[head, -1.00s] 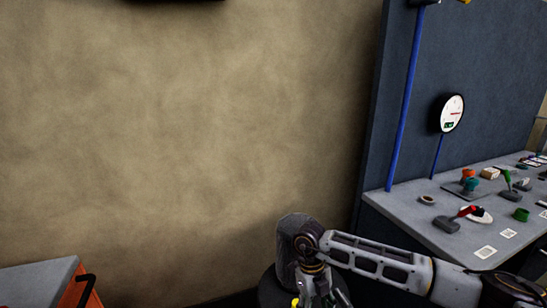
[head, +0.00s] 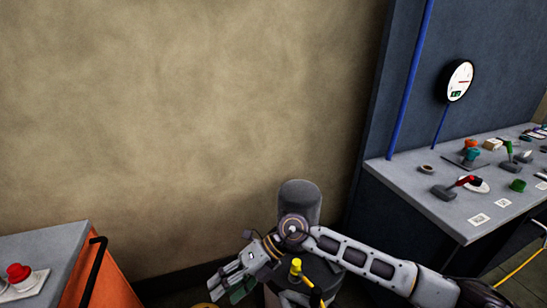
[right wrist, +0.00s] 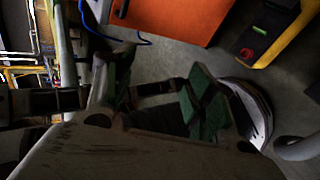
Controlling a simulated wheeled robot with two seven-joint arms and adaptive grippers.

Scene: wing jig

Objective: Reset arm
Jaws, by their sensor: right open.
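My right arm reaches in from the lower right of the head view, bends at a joint near the bottom middle, and ends in my right gripper (head: 228,284). The gripper is open, with nothing seen between its fingers, and points down and left. It hangs in front of the tan wall, apart from both tables. In the right wrist view, its green finger pads (right wrist: 207,103) stand apart. My left arm and gripper are not in view.
A grey-topped orange cabinet (head: 106,280) with a black handle stands at left, bearing a red button (head: 18,273). A grey workbench (head: 450,215) with small parts stands at right, under a round gauge (head: 460,81). The wall between is bare.

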